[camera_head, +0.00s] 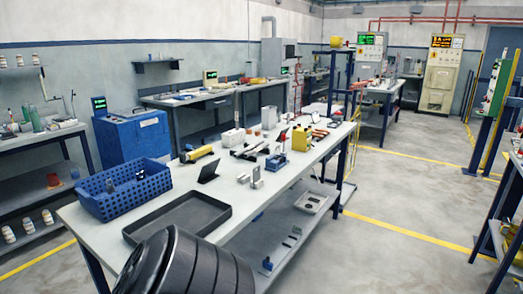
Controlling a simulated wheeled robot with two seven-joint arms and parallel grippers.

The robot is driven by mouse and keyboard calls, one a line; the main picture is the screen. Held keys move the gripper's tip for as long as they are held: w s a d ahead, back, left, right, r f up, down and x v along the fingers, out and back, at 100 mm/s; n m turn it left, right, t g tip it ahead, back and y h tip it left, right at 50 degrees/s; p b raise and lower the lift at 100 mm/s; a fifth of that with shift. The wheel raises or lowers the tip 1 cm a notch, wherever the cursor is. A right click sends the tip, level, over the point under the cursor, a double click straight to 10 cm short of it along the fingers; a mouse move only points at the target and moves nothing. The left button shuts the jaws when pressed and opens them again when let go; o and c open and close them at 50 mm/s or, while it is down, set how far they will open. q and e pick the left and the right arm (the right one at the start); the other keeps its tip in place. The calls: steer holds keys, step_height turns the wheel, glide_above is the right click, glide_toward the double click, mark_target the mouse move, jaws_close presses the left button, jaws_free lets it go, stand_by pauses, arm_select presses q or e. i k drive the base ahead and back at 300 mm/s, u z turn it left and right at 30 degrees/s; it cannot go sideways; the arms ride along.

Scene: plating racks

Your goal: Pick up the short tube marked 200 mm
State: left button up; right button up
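I cannot make out a tube marked 200 mm, as any markings are too small to read. A yellow cylinder-like item (197,154) with dark ends lies on the long white table (225,172). Dark and white elongated items (247,151) lie to its right, and I cannot tell whether they are tubes. Neither of my grippers shows in the head view. A large black ribbed part at the bottom centre hides the near end of the table.
A blue perforated crate (122,202) and an empty dark tray (158,238) occupy the table's near end. A dark tilted plate (208,171), a yellow box (302,138) and a blue device (276,163) stand further along. Open floor (375,225) lies to the right.

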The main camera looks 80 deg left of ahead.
mark_target(250, 154)
steer(key=u, duration=1.75)
steer(key=i, duration=3.75)
steer(key=z, duration=3.25)
